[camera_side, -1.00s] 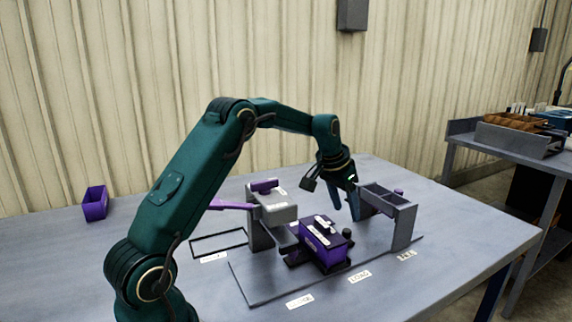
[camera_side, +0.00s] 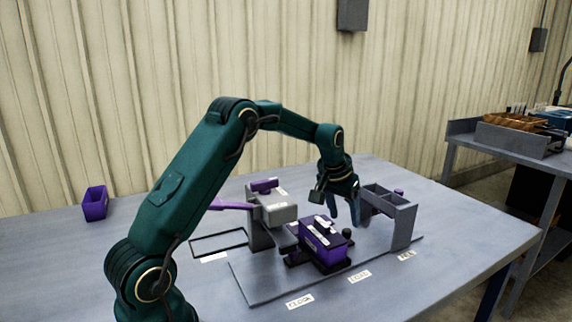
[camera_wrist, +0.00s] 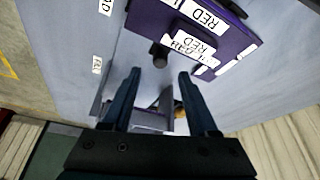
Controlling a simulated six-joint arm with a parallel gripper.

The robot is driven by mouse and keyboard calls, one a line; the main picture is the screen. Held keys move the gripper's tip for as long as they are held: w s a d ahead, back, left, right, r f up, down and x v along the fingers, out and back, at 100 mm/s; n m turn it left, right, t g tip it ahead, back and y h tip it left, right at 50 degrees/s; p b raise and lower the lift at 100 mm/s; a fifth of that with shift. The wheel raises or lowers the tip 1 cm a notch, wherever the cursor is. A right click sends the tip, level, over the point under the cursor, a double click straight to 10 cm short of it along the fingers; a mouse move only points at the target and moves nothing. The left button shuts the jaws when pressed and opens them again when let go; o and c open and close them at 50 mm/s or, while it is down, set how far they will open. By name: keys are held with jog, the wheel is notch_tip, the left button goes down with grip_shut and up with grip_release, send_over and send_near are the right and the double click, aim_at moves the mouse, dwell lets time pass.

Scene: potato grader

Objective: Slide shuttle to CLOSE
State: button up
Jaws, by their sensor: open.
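The shuttle, a purple box (camera_side: 322,250) on a dark carriage, sits mid-track on the grey base plate (camera_side: 262,285), about level with the middle label. In the wrist view the purple box (camera_wrist: 238,50) carries white labels reading RED. A black knob (camera_side: 347,233) stands at its right end and also shows in the wrist view (camera_wrist: 159,54). The CLOSE label (camera_side: 300,301) is at the plate's front left. My gripper (camera_side: 344,213) points down, open and empty, above and just behind the knob. In the wrist view the knob lies just beyond the fingertips (camera_wrist: 159,74), apparently untouched.
A grey press head with a purple lever (camera_side: 272,210) stands left of the shuttle. A grey divided hopper stand (camera_side: 402,225) rises close right of my gripper. The LOAD label (camera_side: 359,276) lies in front. A purple bin (camera_side: 95,203) stands far left.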

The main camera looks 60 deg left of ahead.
aim_at(347, 230)
jog(key=shift+x, duration=2.5)
grip_shut()
